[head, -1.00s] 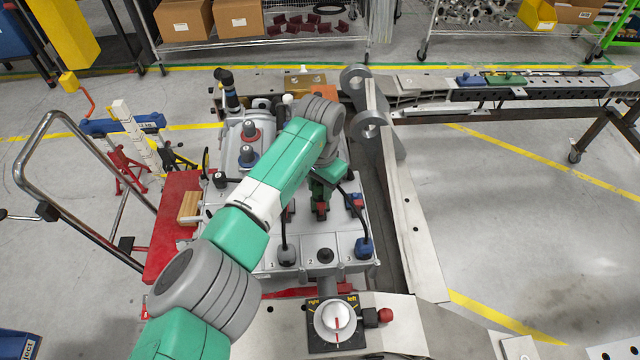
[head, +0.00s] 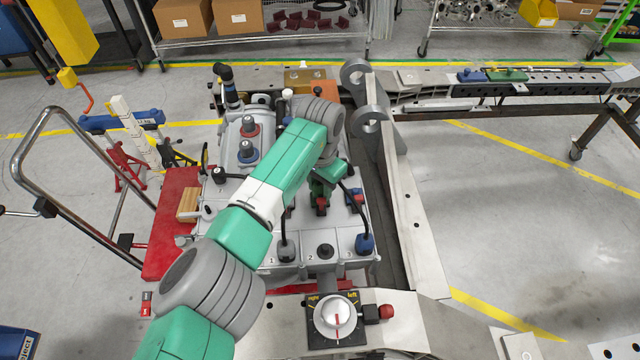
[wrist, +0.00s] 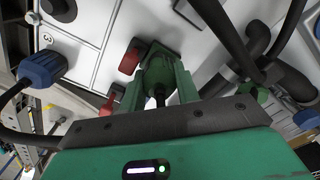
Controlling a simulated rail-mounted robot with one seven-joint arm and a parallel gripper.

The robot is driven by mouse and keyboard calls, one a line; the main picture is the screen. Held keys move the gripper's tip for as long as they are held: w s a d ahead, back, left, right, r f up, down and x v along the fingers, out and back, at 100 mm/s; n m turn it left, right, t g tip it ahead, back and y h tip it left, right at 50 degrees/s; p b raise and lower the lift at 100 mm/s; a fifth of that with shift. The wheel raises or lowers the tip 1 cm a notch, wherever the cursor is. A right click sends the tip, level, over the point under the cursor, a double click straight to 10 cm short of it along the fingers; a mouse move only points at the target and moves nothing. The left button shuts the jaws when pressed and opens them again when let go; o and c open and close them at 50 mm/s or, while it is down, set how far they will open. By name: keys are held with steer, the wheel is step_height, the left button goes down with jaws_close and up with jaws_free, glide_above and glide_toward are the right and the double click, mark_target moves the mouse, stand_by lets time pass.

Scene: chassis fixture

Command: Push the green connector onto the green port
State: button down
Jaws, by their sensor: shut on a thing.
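In the wrist view the green connector (wrist: 158,70) sits between the two green fingers of my gripper (wrist: 158,88), with a dark cable at its near end. My gripper is shut on it. The connector's far end is close to the pale housing. The fingers and connector hide the contact area, so I cannot tell whether it touches a port. I cannot make out the green port. In the head view my gripper (head: 322,190) is over the right part of the grey housing (head: 305,250), partly hidden by my arm.
Red parts (wrist: 131,57) stand just left of the connector in the wrist view. A blue connector (wrist: 42,70) with a black cable is farther left. Dark hoses (wrist: 275,65) pass on the right. In the head view a long metal beam (head: 405,200) runs right of the housing.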

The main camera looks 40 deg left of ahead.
steer(key=shift+f, duration=0.3)
steer(key=c, duration=0.9)
jaws_free()
steer(key=shift+s, duration=0.1)
steer(key=shift+c, duration=0.2)
step_height(320, 180, up, 6)
steer(key=p, duration=0.6)
steer(key=shift+r, duration=0.15)
